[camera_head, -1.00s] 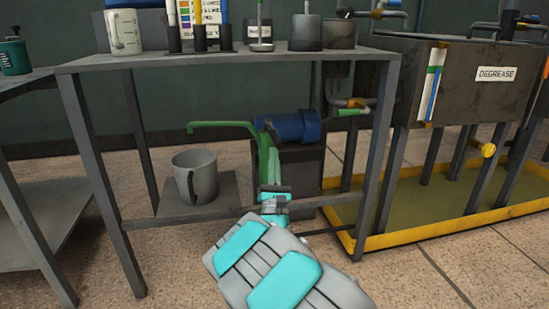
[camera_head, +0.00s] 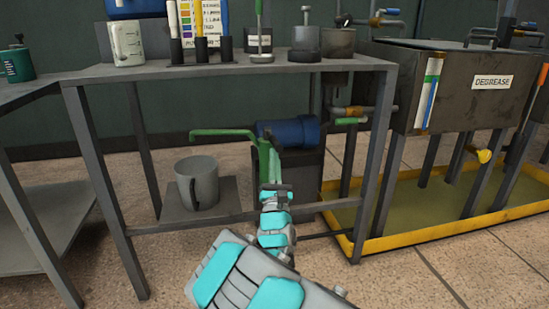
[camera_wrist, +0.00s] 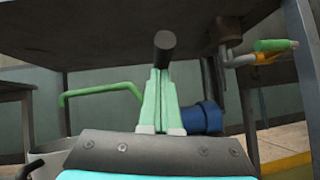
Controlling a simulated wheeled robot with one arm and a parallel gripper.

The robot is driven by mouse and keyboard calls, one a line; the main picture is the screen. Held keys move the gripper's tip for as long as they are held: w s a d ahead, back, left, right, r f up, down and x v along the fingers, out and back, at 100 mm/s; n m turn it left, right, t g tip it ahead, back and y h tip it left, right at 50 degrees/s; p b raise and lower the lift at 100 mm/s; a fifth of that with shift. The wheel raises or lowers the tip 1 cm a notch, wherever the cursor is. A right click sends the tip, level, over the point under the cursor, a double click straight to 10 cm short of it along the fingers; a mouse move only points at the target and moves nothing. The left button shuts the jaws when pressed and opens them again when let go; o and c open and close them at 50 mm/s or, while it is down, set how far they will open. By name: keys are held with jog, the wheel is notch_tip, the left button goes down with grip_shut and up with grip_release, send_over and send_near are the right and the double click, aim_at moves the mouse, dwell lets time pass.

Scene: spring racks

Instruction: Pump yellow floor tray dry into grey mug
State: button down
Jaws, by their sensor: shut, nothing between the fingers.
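The grey mug (camera_head: 203,182) stands upright on a low plate under the bench, below the outer end of the green spout (camera_head: 222,132). Part of the mug shows at the lower left of the wrist view (camera_wrist: 50,157). The yellow floor tray (camera_head: 405,239) lies under the degrease tank and holds murky greenish liquid. In the wrist view a dark round bar end (camera_wrist: 165,40) stands above the bars. My gripper (camera_head: 274,192) is shut and empty, close to the lever; contact is unclear.
The bench top (camera_head: 225,71) overhangs the pump, with bench legs on both sides. The tank (camera_head: 450,90) and pipes with a green valve handle (camera_head: 350,121) are to the right. Open floor lies in front.

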jog(key=shift+s+r+p, duration=0.1)
jog(key=shift+r+p, duration=1.55)
jog(key=shift+r, duration=0.1)
jog(key=shift+f, duration=0.3)
notch_tip(320, 180, down, 3)
jog(key=s, duration=0.1)
send_near(274, 144)
jog(key=shift+s+d+f, duration=0.1)
jog(key=shift+s+f, duration=1.2)
jog(key=shift+f, duration=0.3)
